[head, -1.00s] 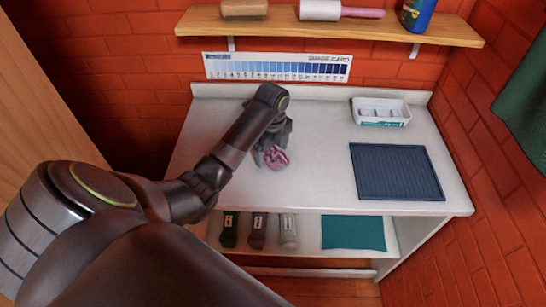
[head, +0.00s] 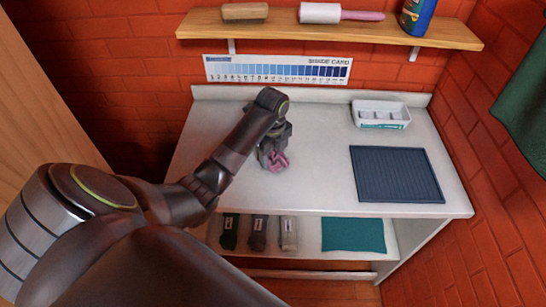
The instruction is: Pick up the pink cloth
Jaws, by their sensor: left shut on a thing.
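The pink cloth (head: 279,161) is a small crumpled bundle at the left-middle of the white counter. My left gripper (head: 272,155) is shut on it, with the jaws pointing down. The gripper hides part of the cloth. I cannot tell whether the cloth touches the counter or hangs just above it. My right gripper is not in view.
A dark blue ribbed mat (head: 396,175) lies on the right of the counter (head: 320,150), with a white divided tray (head: 381,113) behind it. A wooden shelf (head: 380,32) holds a brush, a roller and a blue can. Rolled cloths (head: 258,233) and a teal cloth (head: 353,235) lie below.

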